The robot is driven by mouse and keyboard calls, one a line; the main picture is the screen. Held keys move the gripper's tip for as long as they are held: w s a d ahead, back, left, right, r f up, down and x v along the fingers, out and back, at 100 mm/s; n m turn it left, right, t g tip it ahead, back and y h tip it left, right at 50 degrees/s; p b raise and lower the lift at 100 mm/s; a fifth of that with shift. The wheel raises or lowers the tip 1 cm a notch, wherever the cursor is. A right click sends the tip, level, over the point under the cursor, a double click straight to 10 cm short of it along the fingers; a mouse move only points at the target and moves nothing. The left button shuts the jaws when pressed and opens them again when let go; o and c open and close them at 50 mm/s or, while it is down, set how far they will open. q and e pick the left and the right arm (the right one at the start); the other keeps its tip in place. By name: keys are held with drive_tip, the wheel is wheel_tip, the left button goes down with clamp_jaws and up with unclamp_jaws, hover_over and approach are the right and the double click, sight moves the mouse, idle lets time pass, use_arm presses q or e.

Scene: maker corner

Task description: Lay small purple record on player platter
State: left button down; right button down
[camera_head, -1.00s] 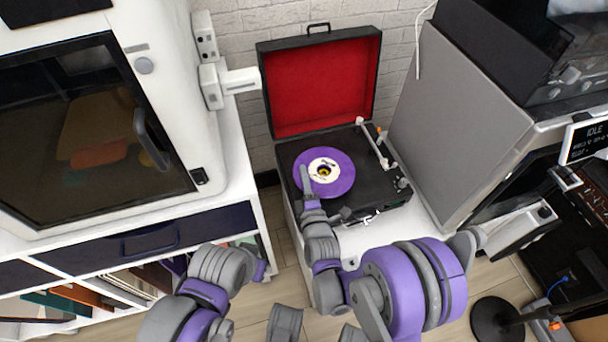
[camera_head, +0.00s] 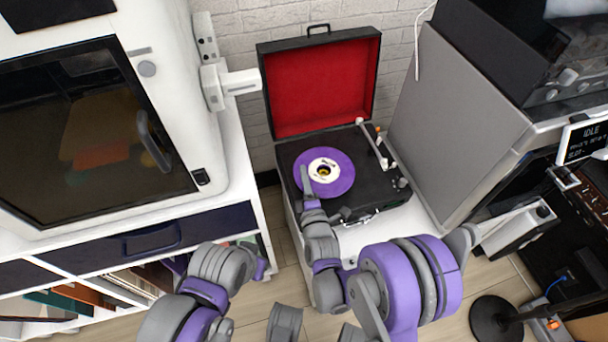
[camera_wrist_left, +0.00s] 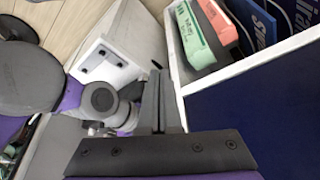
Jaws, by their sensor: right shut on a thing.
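The small purple record (camera_head: 338,183), with a white label and a yellow and dark centre, lies flat over the deck of the record player (camera_head: 375,197). The platter under it is hidden, and I cannot tell whether the record touches it. My right gripper (camera_head: 307,180) is shut on the record's near left edge. My left gripper is low at the left in the head view, beside the shelf unit. In the left wrist view its fingers (camera_wrist_left: 160,103) are together, with nothing seen between them.
The player's red-lined lid (camera_head: 322,88) stands open behind the deck. The tonearm (camera_head: 374,145) is at the deck's right side. A grey cabinet (camera_head: 440,125) stands close on the right. A white shelf unit (camera_head: 235,195) with a machine on it is on the left.

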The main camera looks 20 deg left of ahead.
use_arm(q)
drive_tip(key=shift+f, duration=0.15)
use_arm(e)
drive_tip(key=shift+f, duration=0.3)
idle(0.4)
drive_tip(key=c, duration=0.9)
unclamp_jaws()
drive_tip(key=shift+c, duration=0.2)
drive_tip(key=shift+f, duration=0.15)
